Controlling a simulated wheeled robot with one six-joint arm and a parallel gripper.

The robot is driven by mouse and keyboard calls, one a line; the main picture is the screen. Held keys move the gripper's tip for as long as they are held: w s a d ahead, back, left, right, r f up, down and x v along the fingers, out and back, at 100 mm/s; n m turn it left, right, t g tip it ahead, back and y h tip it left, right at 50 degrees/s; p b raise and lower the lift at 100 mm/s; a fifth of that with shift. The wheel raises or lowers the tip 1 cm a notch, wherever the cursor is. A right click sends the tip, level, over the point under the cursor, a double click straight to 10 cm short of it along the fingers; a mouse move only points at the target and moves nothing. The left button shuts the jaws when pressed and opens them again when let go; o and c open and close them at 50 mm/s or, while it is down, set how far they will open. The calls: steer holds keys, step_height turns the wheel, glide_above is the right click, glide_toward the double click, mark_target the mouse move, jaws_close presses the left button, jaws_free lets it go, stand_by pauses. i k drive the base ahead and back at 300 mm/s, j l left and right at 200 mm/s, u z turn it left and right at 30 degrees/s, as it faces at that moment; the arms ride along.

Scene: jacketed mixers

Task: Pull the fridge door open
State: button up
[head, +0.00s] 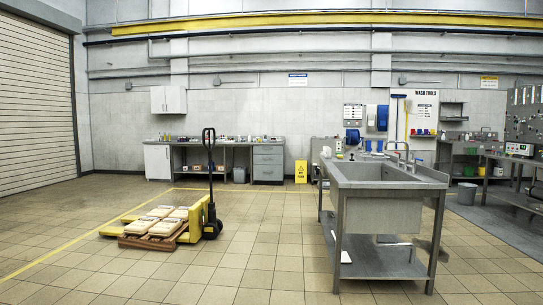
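I see no thing that is clearly a fridge in the head view. A small white cabinet (157,162) stands at the left end of the far bench with its front shut; I cannot tell whether it is a fridge. A white two-door cabinet (168,99) hangs shut on the wall above it. My gripper and arm are not in view.
A yellow pallet jack (199,214) with a loaded wooden pallet (152,241) stands left of centre. A steel sink table (384,210) stands at right. A yellow floor sign (301,172) is by the far wall. Tiled floor between the jack and sink table is clear.

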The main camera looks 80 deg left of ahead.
mark_target(157, 157)
steer(key=i+j+u, duration=0.1)
steer(key=j+u, duration=0.35)
steer(key=j, duration=0.15)
steer(key=i+j+u, duration=0.2)
steer(key=j+u, duration=0.2)
steer(key=i+j+u, duration=0.3)
steer(key=j+u, duration=0.15)
steer(key=j, duration=0.15)
steer(key=i+j+u, duration=0.65)
steer(key=u, duration=0.2)
steer(key=i+j+u, duration=0.1)
steer(key=i+u, duration=0.45)
steer(key=i, duration=9.9)
steer(key=j, duration=0.1)
